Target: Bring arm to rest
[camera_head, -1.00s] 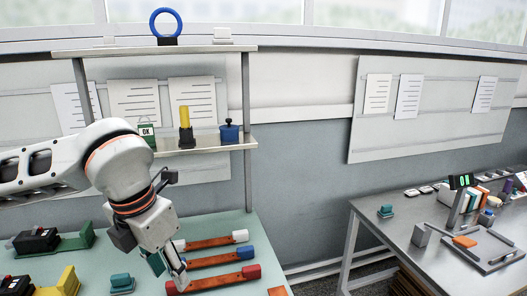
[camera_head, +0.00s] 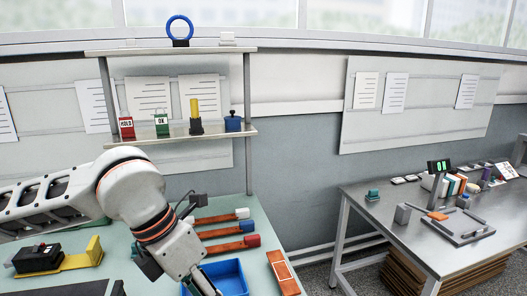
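My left arm comes in from the left over the pale green bench top (camera_head: 122,262). Its gripper (camera_head: 203,286) points down at the bottom edge of the picture, beside and partly in front of a blue tray (camera_head: 232,277). The fingertips are cut off or hidden, so I cannot tell whether it is open or holds anything. Copper bars with white, blue and red (camera_head: 252,241) ends lie just beyond the tray. A black breaker (camera_head: 38,258) sits by a yellow holder (camera_head: 84,259) at the left. My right gripper is not in view.
A shelf (camera_head: 175,136) above the bench holds a red HOLD sign (camera_head: 127,127), a green OK sign (camera_head: 161,126), a yellow-topped tool (camera_head: 195,115) and a blue item (camera_head: 233,122). A grey table (camera_head: 390,217) stands right, across a floor gap.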

